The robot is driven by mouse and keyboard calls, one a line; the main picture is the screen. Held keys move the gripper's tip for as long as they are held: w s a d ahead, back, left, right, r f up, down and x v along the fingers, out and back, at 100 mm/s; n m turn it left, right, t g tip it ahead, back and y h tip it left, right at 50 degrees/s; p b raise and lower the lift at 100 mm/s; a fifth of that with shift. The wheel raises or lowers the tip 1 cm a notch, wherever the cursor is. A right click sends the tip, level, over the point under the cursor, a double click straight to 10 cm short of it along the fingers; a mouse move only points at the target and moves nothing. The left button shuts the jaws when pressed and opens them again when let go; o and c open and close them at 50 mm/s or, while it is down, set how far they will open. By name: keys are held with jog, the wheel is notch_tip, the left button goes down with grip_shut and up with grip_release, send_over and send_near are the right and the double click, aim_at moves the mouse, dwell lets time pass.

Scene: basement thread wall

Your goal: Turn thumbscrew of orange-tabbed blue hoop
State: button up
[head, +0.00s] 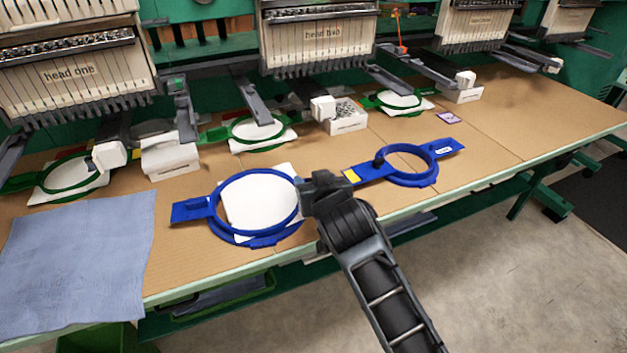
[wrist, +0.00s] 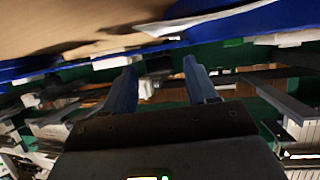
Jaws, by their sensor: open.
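Two blue hoops lie on the tan worktable. The right blue hoop (head: 436,172) has a yellow-orange tab (head: 352,175) on its left arm and a small dark upright knob (head: 379,159) near that side, perhaps its thumbscrew. The left blue hoop (head: 214,205) lies around or over a white sheet (head: 258,200); I see no orange tab on it. My gripper (head: 325,190) is between the two hoops, covering the left hoop's right side. In the wrist view my gripper (wrist: 158,78) is open and empty, with blue hoop parts along the upper edge.
A blue cloth (head: 75,260) covers the table's front left. Green hoops (head: 240,132) sit under the machine heads (head: 318,45) at the back. White boxes (head: 345,116) stand between them. A small purple card (head: 449,117) lies at right; the table's right side is clear.

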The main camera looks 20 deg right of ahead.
jog(key=v, duration=0.7)
dwell(0.3)
jog(key=s+d+f+n+y, duration=0.1)
jog(key=s+f, duration=0.2)
jog(key=s, duration=0.8)
jog(key=s+f+n+y, duration=0.1)
jog(key=s+f, duration=0.3)
jog(key=s, duration=0.7)
jog(key=s+r, duration=0.4)
jog(key=s, duration=0.6)
jog(key=s+r+t, duration=0.1)
jog(key=s+r, duration=0.4)
jog(key=s, duration=0.5)
jog(key=shift+d+r+t, duration=0.15)
jog(key=shift+d+t, duration=0.05)
jog(key=shift+t, duration=0.1)
jog(key=shift+s, duration=0.1)
